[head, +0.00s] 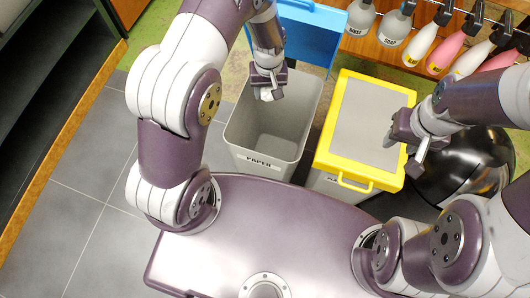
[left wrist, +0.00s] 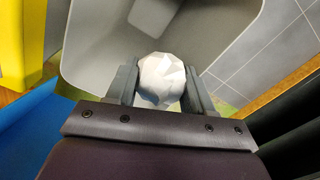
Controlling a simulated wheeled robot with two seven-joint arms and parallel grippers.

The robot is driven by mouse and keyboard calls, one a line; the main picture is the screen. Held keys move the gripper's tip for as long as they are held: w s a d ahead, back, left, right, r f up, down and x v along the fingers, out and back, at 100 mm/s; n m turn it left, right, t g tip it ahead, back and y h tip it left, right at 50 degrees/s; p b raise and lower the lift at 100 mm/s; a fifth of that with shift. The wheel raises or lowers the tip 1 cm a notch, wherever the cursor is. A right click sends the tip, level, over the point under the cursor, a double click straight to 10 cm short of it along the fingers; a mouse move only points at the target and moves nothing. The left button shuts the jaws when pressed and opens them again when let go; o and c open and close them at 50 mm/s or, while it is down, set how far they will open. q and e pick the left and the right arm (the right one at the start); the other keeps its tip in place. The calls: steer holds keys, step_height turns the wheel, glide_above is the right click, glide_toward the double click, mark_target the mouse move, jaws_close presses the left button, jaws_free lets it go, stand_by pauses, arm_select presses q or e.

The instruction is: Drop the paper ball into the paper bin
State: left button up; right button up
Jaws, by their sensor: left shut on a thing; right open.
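The white, faceted paper ball (left wrist: 161,79) is between the fingers of my left gripper (left wrist: 160,88), which is shut on it. In the head view my left gripper (head: 267,88) holds the ball (head: 266,94) over the far part of the paper bin. The grey paper bin (head: 262,151) stands open, with a "PAPER" label on its front and its blue lid (head: 308,38) raised at the back. Its grey inside wall also shows in the left wrist view (left wrist: 95,50) beyond the ball. My right gripper (head: 402,152) is open and empty above the right side of the yellow-lidded bin.
The yellow-lidded bin (head: 369,118) stands closed to the right of the paper bin. A dark round bin (head: 470,170) is further right.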

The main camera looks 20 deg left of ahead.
arm_select(q)
step_height(320, 180, down, 4)
steer(key=b, duration=0.2)
steer(key=shift+w+d+r+n+b, duration=0.1)
steer(key=shift+d+n+b, duration=0.05)
steer(key=shift+n+b, duration=0.2)
steer(key=shift+d+n+b, duration=0.45)
steer(key=shift+d+b, duration=0.3)
steer(key=shift+b, duration=0.45)
arm_select(e)
step_height(320, 180, down, 15)
steer(key=b, duration=0.6)
steer(key=shift+r, duration=0.15)
arm_select(q)
step_height(320, 180, down, 5)
steer(key=shift+a+f, duration=0.1)
steer(key=shift+f, duration=0.1)
arm_select(e)
steer(key=shift+r, duration=0.1)
arm_select(q)
steer(key=o, duration=1.1)
step_height(320, 180, up, 12)
steer(key=p, duration=0.4)
steer(key=shift+f, duration=0.1)
steer(key=shift+r, duration=0.45)
arm_select(e)
step_height(320, 180, up, 4)
steer(key=shift+r, duration=0.1)
